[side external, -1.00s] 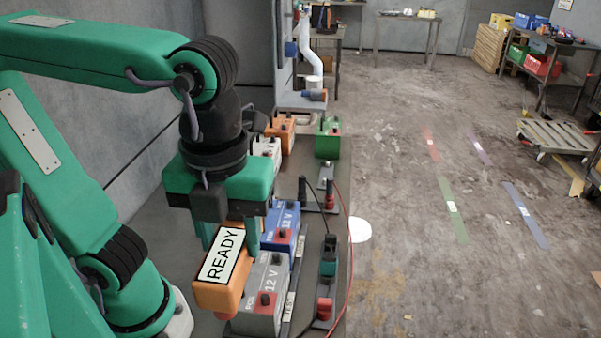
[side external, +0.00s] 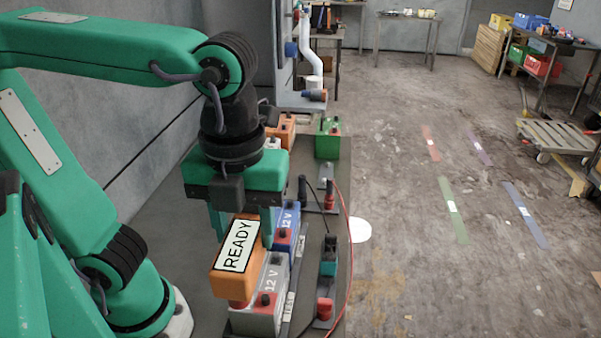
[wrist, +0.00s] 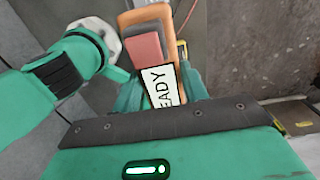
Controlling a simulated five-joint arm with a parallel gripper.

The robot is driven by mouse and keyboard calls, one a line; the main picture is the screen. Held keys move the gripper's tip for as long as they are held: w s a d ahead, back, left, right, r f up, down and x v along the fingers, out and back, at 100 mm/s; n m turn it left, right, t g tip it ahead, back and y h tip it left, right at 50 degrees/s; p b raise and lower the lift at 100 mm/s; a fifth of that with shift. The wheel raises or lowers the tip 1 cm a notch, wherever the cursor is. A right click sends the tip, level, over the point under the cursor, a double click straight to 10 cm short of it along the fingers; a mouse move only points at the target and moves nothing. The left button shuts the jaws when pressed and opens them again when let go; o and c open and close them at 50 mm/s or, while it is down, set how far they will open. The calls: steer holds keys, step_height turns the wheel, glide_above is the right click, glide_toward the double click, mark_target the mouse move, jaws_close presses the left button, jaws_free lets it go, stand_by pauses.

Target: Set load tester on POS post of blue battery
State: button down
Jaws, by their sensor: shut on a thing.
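My gripper (side external: 242,226) is shut on the load tester (side external: 220,284), an orange box with a white READY label. In the side view I hold it in the air, tilted, with a small red part under its lower end. The tester also shows in the wrist view (wrist: 178,23), between my fingers. The tester looks apart from this battery, though the gap is hard to judge.
A grey 12 V battery (side external: 266,312) with a red terminal patch stands in front of the blue one, close under the tester. A green battery (side external: 328,146) and an orange battery (side external: 281,128) stand behind. Clamps and a red cable (side external: 349,235) lie along the bench's right edge.

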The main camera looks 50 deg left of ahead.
steer(key=w+a+f, duration=0.3)
steer(key=w+a, duration=0.6)
steer(key=w+a+f, duration=0.4)
steer(key=w+a, duration=0.5)
steer(key=w, duration=0.1)
steer(key=shift+a+f, duration=0.25)
steer(key=shift+a, duration=0.15)
steer(key=shift+w+f, duration=0.1)
steer(key=shift+f, duration=0.05)
steer(key=shift+f, duration=1.85)
steer(key=shift+f, duration=1.35)
stand_by(1.0)
steer(key=c, duration=0.7)
jaws_free()
steer(key=shift+f, duration=0.1)
